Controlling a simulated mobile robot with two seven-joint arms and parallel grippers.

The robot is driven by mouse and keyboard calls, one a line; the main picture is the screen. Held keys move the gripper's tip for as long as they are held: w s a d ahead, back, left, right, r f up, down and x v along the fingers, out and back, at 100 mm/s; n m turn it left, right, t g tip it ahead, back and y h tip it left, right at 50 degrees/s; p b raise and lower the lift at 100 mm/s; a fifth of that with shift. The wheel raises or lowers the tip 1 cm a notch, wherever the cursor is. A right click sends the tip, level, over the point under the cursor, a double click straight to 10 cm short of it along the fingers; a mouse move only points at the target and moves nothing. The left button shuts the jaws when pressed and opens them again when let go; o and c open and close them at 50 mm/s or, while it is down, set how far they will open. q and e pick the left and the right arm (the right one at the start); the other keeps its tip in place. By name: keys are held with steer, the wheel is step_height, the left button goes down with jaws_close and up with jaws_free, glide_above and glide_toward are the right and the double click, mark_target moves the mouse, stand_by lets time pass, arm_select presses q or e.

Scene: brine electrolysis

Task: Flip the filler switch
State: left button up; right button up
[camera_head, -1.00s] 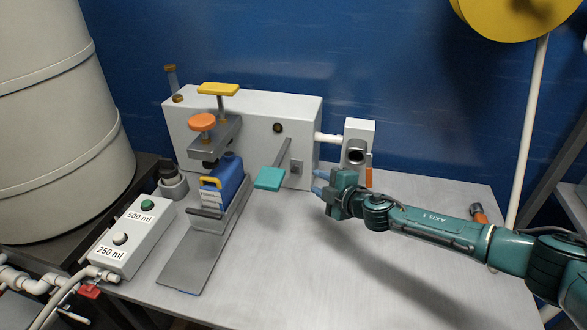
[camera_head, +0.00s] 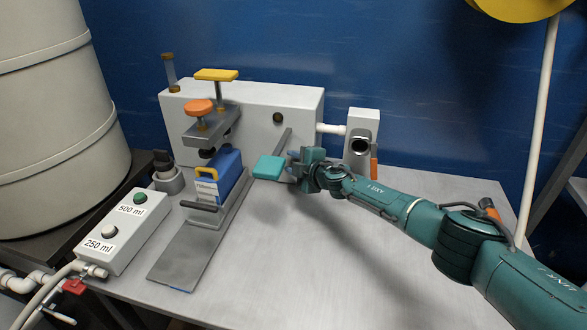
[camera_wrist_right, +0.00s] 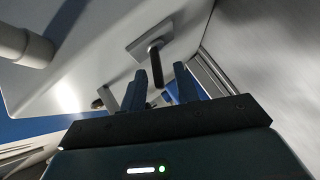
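The filler switch (camera_wrist_right: 155,58) is a short dark lever on a small grey plate (camera_wrist_right: 140,44), on the front of the white filler machine (camera_head: 255,118). In the head view my right gripper covers it. My right gripper (camera_head: 291,158) is close to the machine's front, just right of the teal paddle. In the right wrist view its two blue fingers (camera_wrist_right: 163,82) are apart, and the lever's end lies between them in the picture. I cannot tell if either finger touches it. My left gripper is not in view.
The teal paddle (camera_head: 269,167) on a grey arm sits close to my right gripper. A blue canister (camera_head: 222,178) stands under the orange-knobbed clamp. A button box (camera_head: 126,230) is at left.

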steer(key=shift+c, duration=0.2)
jaws_close()
stand_by(0.3)
